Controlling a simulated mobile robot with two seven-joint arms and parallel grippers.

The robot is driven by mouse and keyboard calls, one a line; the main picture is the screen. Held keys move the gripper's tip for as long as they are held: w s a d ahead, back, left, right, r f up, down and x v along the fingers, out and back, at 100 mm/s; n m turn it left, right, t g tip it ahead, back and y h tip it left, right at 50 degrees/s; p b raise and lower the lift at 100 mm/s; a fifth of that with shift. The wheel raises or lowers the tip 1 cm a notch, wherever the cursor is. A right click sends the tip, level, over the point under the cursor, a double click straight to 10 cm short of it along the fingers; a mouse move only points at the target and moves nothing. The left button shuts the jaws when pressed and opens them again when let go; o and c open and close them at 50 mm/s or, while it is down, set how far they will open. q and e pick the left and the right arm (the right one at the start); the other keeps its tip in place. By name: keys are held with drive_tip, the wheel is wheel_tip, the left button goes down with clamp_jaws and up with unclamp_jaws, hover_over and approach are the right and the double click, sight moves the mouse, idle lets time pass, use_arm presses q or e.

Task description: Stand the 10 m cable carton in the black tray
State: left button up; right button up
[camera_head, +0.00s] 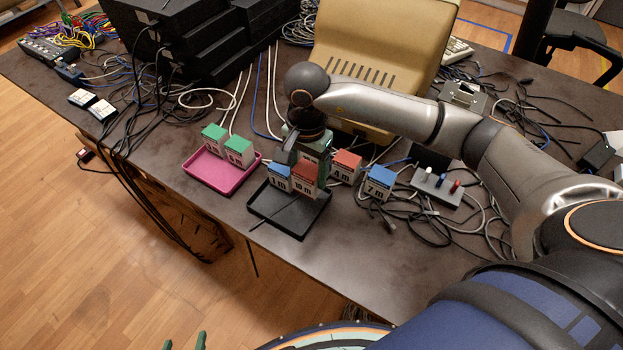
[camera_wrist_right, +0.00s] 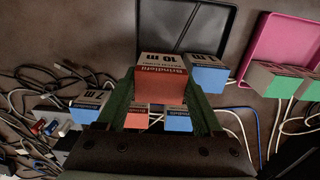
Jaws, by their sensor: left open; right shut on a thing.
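The 10 m carton (camera_head: 304,181), with a red top in the head view, is between the fingers of my right gripper (camera_head: 302,160). It also shows in the right wrist view (camera_wrist_right: 162,82), with both green fingers against its sides. It looks upright and over the back part of the black tray (camera_head: 283,214). I cannot tell whether its bottom touches the tray floor. The tray is also in the wrist view (camera_wrist_right: 182,28), mostly bare. A blue 1 m carton (camera_head: 279,178) stands in the tray, close beside the 10 m carton. My left gripper (camera_head: 185,341) is open and empty at the bottom edge.
A pink tray (camera_head: 222,182) with two green-topped cartons (camera_head: 238,151) is to the left. A red 4 m carton (camera_head: 346,165) and a blue 7 m carton (camera_head: 379,185) stand right of the black tray. Cables lie around them. The tray's front half is free.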

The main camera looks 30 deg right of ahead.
sight(312, 168)
drive_tip(key=f, duration=0.1)
drive_tip(key=d+f, duration=0.1)
drive_tip(key=f, duration=0.1)
drive_tip(key=shift+f, duration=0.55)
drive_tip(key=shift+f, duration=0.1)
drive_tip(key=o, duration=1.2)
wheel_tip(312, 168, up, 12)
drive_tip(key=shift+r, duration=0.15)
